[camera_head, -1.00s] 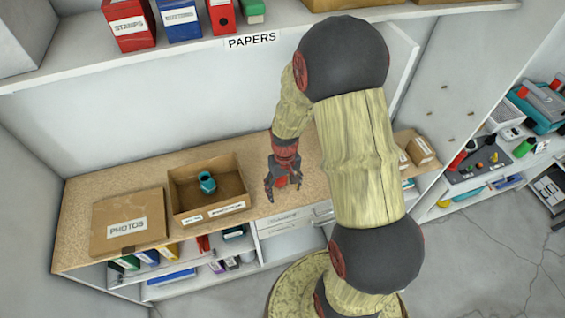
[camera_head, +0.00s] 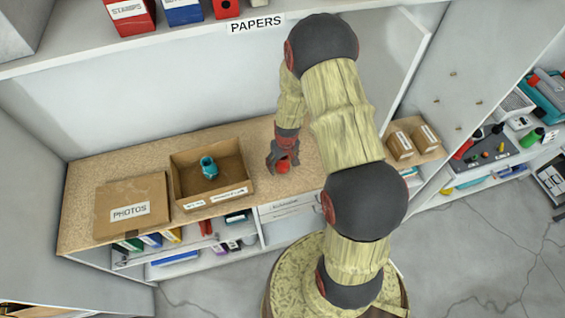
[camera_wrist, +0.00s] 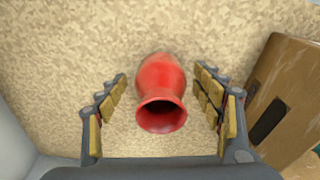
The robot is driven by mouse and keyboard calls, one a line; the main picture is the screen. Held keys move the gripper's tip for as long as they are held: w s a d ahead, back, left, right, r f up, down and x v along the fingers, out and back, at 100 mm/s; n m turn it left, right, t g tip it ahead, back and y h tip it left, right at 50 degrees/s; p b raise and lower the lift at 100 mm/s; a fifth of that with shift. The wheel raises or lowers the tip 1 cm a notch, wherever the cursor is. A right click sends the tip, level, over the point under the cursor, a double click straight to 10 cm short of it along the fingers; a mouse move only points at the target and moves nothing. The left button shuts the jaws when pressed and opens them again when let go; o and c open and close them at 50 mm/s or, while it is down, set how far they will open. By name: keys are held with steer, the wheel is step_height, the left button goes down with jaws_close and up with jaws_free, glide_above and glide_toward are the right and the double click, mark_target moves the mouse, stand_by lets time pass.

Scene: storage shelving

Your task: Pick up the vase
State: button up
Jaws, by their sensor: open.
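A red vase (camera_wrist: 161,92) stands on the speckled tan counter, seen from above in the wrist view with its dark open mouth toward the bottom of the picture. My gripper (camera_wrist: 165,115) is open, with one finger on each side of the vase and a gap on both sides. In the head view my gripper (camera_head: 283,168) is low over the counter (camera_head: 240,140), and part of the red vase (camera_head: 283,167) shows between its fingers. I cannot tell how far down the fingers reach along the vase.
An open cardboard box (camera_head: 180,204) holding a teal vase (camera_head: 208,167) stands left of my gripper. A closed box marked PHOTOS (camera_head: 130,195) is farther left. Small brown boxes (camera_head: 413,141) stand at right. A shelf (camera_head: 130,50) hangs above. A brown box (camera_wrist: 290,85) is at right in the wrist view.

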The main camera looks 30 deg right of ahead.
steer(key=shift+f, duration=0.3)
steer(key=shift+c, duration=0.6)
steer(key=c, duration=1.1)
steer(key=shift+c, duration=0.7)
